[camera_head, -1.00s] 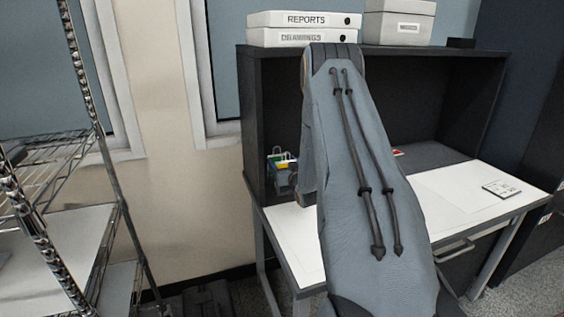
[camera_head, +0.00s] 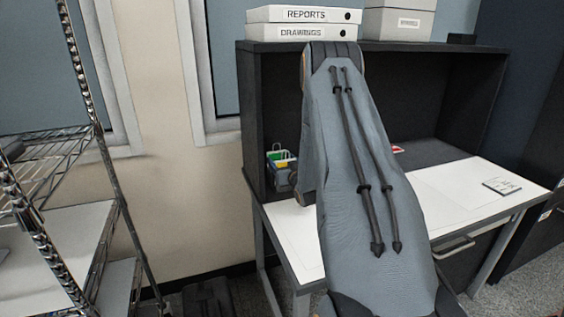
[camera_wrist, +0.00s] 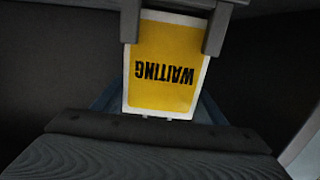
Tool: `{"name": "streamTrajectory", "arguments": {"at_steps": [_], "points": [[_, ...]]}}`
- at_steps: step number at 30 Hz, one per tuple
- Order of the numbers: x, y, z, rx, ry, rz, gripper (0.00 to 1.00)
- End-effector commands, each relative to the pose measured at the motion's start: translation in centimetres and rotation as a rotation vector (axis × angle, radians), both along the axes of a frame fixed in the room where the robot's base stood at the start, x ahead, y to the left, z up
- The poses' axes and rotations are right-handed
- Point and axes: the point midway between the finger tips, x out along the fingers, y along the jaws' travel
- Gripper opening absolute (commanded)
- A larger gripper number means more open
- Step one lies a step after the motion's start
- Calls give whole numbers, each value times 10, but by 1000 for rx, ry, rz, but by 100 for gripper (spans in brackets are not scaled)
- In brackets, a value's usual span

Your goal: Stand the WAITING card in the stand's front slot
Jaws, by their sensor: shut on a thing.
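The WAITING card (camera_wrist: 165,62) is yellow with a white border and black lettering, upside down in the wrist view. My gripper (camera_wrist: 174,28) has one finger at each side edge of the card, near the top of the picture, and is shut on it. In the head view the gripper and the card cannot be made out behind my arm. The stand's front slot cannot be made out.
The dark hutch (camera_head: 420,50) stands on a white-topped desk (camera_head: 450,195). Binders (camera_head: 302,24) and a grey box (camera_head: 399,20) are on top. A printed card or paper (camera_head: 502,187) lies at the desk's right. A wire shelf (camera_head: 45,165) stands at the left.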

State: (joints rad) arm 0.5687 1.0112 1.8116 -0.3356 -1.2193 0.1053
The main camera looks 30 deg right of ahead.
Motion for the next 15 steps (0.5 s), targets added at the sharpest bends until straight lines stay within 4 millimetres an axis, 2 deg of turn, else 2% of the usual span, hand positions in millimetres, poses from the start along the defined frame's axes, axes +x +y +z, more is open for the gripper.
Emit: {"name": "streamTrajectory", "arguments": {"at_steps": [5, 6, 9, 15], "points": [[0, 0, 0, 0, 0, 0, 44], [0, 0, 0, 0, 0, 0, 69], [0, 0, 0, 0, 0, 0, 86], [0, 0, 0, 0, 0, 0, 87]]}}
